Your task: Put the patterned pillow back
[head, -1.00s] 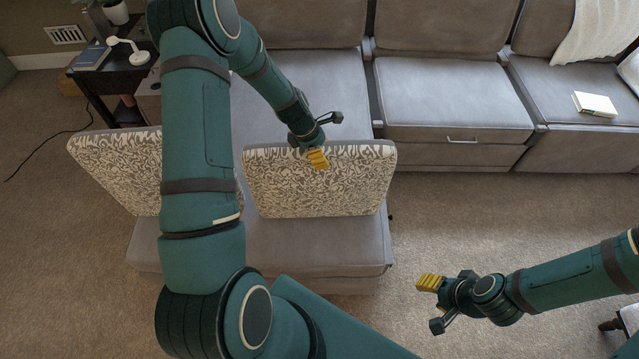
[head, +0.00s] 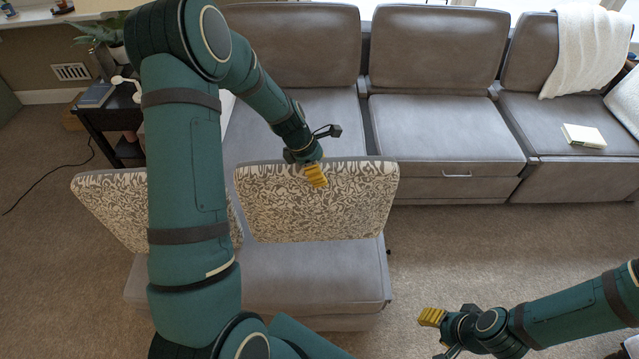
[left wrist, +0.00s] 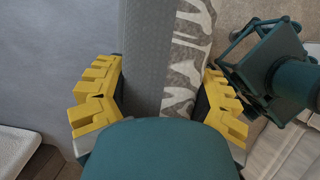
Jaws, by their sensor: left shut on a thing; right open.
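A patterned pillow (head: 320,205) with a grey-and-cream leaf print stands on edge over the chaise seat of the grey sofa, its printed face towards me. My left gripper (head: 315,174) is shut on its top edge. In the left wrist view the pillow (left wrist: 187,60), plain grey on one side and printed on the other, runs between the yellow fingers. I cannot tell whether its lower edge touches the seat. A second pillow of the same print (head: 112,205) leans at the left, partly hidden by my left arm. My right gripper (head: 438,336) is open and empty over the carpet, lower right.
The grey sofa (head: 440,125) runs along the back, with its chaise (head: 320,285) towards me. A cream throw (head: 585,50) hangs over its right backrest, and a book (head: 583,136) lies on the right seat. A dark side table (head: 110,118) stands at the left. Carpet at right is clear.

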